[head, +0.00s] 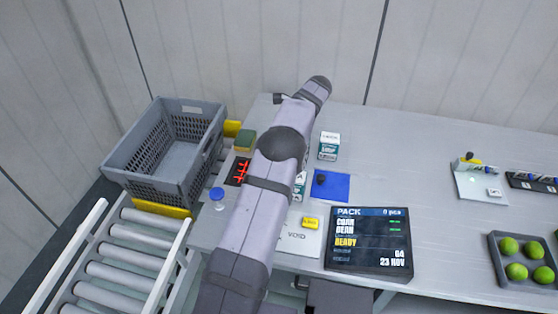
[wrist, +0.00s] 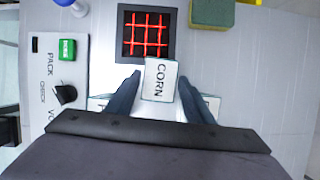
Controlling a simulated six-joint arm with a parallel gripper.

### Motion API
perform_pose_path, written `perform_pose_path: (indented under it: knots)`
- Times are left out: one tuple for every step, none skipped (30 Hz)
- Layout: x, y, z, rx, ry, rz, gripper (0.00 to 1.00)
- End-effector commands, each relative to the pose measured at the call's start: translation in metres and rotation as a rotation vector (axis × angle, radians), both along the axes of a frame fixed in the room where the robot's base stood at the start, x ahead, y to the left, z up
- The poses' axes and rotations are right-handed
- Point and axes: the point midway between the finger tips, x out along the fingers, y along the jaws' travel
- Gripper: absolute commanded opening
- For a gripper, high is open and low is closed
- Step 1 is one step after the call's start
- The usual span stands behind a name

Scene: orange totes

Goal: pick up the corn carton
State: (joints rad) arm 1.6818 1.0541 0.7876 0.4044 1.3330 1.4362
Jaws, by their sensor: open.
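The corn carton (wrist: 160,80) shows in the wrist view with its white top, marked CORN, facing the camera. My gripper (wrist: 160,75) is open, with one dark finger on each side of the carton. I cannot tell whether the fingers touch it. The carton's lower part is hidden by its top and the gripper body. In the head view my arm hides the fingers, and I cannot make out the corn carton there.
White edges beside both fingers may be neighbouring cartons. A red-grid pad (wrist: 147,35) and green sponge (wrist: 212,12) lie beyond. A teal-banded carton (head: 328,147), blue mat (head: 331,187), PACK screen (head: 369,241) and grey crate (head: 120,170) surround my arm.

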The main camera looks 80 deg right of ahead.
Motion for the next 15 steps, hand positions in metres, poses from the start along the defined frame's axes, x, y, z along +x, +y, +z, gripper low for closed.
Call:
perform_pose_path:
  knots:
    - [0.002,0.000,-0.003,0.002,0.000,0.001,0.48]
    - [0.003,0.000,-0.006,0.002,0.000,0.001,0.48]
    - [0.004,0.000,-0.009,0.002,0.000,0.000,0.48]
    - [0.004,0.000,-0.010,0.002,0.000,0.000,0.48]
    - [0.005,0.000,-0.011,0.002,0.000,0.000,0.48]
    - [0.005,0.000,-0.012,0.001,0.000,-0.001,0.48]
    - [0.005,0.000,-0.012,0.000,0.000,-0.001,0.48]
    - [0.005,0.000,-0.012,0.000,0.000,0.000,0.48]
    - [0.005,0.000,-0.013,0.000,0.000,0.000,0.48]
    - [0.005,0.000,-0.013,0.000,0.000,0.000,0.48]
    - [0.006,0.000,-0.013,0.001,0.000,0.000,0.48]
    - [0.006,0.000,-0.015,0.001,0.000,-0.001,0.48]
    - [0.007,0.000,-0.016,0.001,0.000,-0.001,0.48]
    - [0.008,0.000,-0.018,0.002,0.000,0.000,0.48]
    - [0.010,0.000,-0.022,0.003,0.000,0.000,0.48]
